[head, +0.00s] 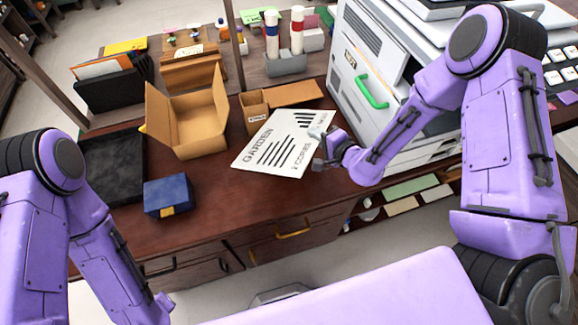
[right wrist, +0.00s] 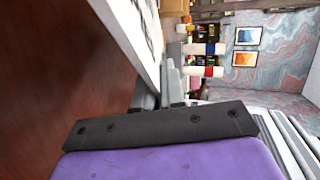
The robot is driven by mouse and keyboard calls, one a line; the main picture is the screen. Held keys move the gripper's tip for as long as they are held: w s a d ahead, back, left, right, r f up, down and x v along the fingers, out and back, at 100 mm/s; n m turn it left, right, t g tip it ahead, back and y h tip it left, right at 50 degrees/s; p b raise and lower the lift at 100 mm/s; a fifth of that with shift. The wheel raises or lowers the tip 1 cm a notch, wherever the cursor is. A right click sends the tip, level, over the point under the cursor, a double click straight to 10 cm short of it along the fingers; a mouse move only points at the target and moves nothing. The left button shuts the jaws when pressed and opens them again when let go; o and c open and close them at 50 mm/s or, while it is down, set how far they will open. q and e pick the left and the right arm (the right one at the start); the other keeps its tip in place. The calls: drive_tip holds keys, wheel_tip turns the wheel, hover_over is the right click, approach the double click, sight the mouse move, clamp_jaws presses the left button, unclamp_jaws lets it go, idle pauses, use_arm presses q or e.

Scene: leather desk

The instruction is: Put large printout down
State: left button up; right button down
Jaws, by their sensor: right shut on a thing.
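The large printout (head: 272,146) is a white sheet with black print reading "GARDEN" and "2 COPIES". It is over the middle of the reddish-brown desk (head: 222,188), in front of the small open carton. My right gripper (head: 322,149) is shut on its right edge. In the right wrist view the printout (right wrist: 132,35) shows nearly edge-on at the fingers, with the desk surface beyond it. I cannot tell whether its far edge touches the desk. My left arm is at the left of the head view, but its gripper is not visible.
An open cardboard box (head: 188,127) and a small carton (head: 255,108) stand behind the printout. A blue box (head: 168,195) and black tray (head: 112,165) are to the left. The white copier (head: 375,75) with a green handle stands right. Desk in front of the printout is clear.

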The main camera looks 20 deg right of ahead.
wheel_tip(320, 180, down, 9)
drive_tip(key=b, duration=0.6)
drive_tip(key=shift+b, duration=0.4)
drive_tip(key=shift+r, duration=0.1)
drive_tip(key=c, duration=1.4)
unclamp_jaws()
drive_tip(key=shift+r, duration=0.1)
drive_tip(key=p+v, duration=0.3)
drive_tip(key=v, duration=0.5)
